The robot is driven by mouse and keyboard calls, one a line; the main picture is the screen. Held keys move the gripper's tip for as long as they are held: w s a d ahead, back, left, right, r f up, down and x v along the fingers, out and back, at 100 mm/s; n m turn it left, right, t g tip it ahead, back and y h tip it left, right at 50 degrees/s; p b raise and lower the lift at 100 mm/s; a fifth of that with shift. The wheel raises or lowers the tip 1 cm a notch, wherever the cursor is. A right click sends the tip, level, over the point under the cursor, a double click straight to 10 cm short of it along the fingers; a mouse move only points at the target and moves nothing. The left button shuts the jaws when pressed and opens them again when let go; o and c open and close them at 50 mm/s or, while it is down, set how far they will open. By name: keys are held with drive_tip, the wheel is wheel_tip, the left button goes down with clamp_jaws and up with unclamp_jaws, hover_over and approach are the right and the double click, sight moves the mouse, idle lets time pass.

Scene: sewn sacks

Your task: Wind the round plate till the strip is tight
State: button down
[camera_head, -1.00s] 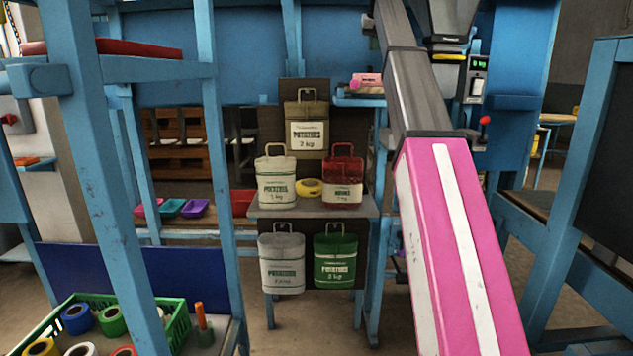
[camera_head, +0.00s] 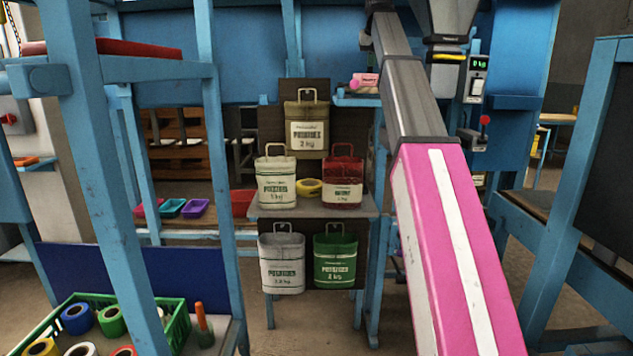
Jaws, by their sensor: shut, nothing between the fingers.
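I do not make out the round plate or the strip. My arm, a long grey link joined to a pink link with a white stripe, crosses the right of the centre and runs up to the top edge. My gripper does not show clearly at its far end. A yellow roll (camera_head: 309,187) lies on the grey shelf between two sacks, apart from my arm; it looks like a tape roll.
A green crate (camera_head: 178,328) holds several tape rolls. A scale display (camera_head: 480,65) is right of my arm. Blue posts flank both sides.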

drive_tip(key=shift+f, duration=0.55)
drive_tip(key=shift+w, duration=0.3)
idle(0.3)
drive_tip(key=shift+d, duration=0.3)
idle(0.5)
drive_tip(key=shift+s, duration=0.15)
drive_tip(key=shift+s, duration=0.2)
drive_tip(key=shift+r, duration=3.05)
drive_tip(key=shift+a, duration=0.1)
